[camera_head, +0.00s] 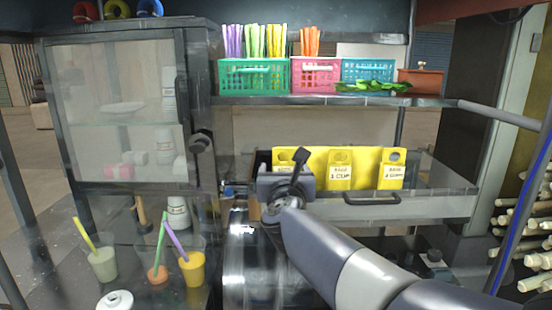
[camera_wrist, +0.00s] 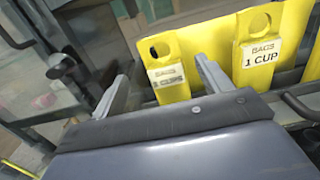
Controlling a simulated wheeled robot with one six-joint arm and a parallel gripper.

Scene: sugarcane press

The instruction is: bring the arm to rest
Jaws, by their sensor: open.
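My arm reaches in from the lower right of the head view, and its end, my gripper (camera_head: 285,172), is at the front of an open drawer (camera_head: 440,205). In the wrist view my gripper (camera_wrist: 160,75) is open, its two fingers apart with nothing held between them. Beyond the fingers stand yellow bag holders (camera_wrist: 168,75) with labels, one reading "BAGS 1 CUP" (camera_wrist: 258,42). In the head view the yellow holders (camera_head: 340,168) stand in the drawer, and my wrist hides part of the left one. I cannot tell whether a finger touches a holder.
A glass-fronted cabinet (camera_head: 120,110) with a dark knob stands at left. A shelf (camera_head: 330,99) above holds baskets of straws. Cups with straws (camera_head: 192,268) stand at lower left near a shiny metal cylinder (camera_head: 245,265). The drawer handle (camera_head: 372,200) sticks out. Cane stalks (camera_head: 530,230) are at right.

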